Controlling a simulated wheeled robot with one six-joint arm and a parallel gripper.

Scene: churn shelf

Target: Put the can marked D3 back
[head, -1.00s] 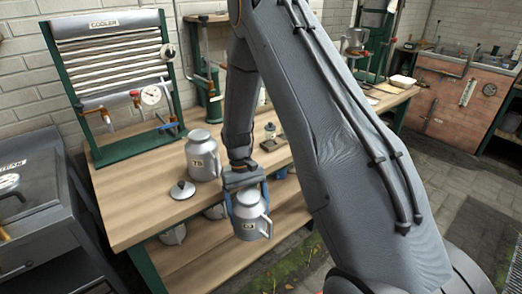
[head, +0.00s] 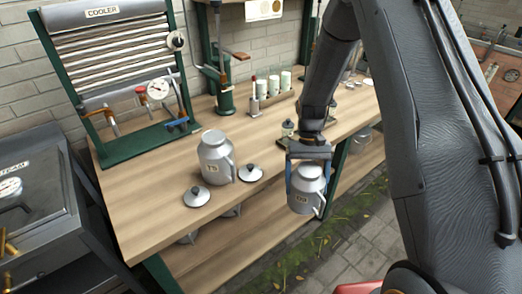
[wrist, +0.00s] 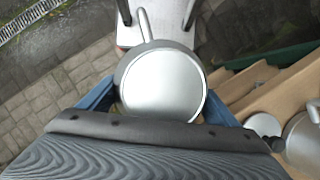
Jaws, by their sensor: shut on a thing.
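A grey metal can (head: 306,190) with a side handle hangs upright in my gripper (head: 308,172), beyond the front edge of the bench. Its small label is too small to read surely. The blue fingers are shut on it from both sides near its top. In the wrist view the can's round top (wrist: 162,86) lies between the fingers, with its handle pointing up in the picture.
A lower shelf (head: 200,262) under the bench holds more cans, partly hidden. A cooler rack (head: 110,60) stands at the back left. A tray of white cups (head: 268,88) and a green press (head: 222,88) stand behind. Paved floor (head: 350,255) is open below the can.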

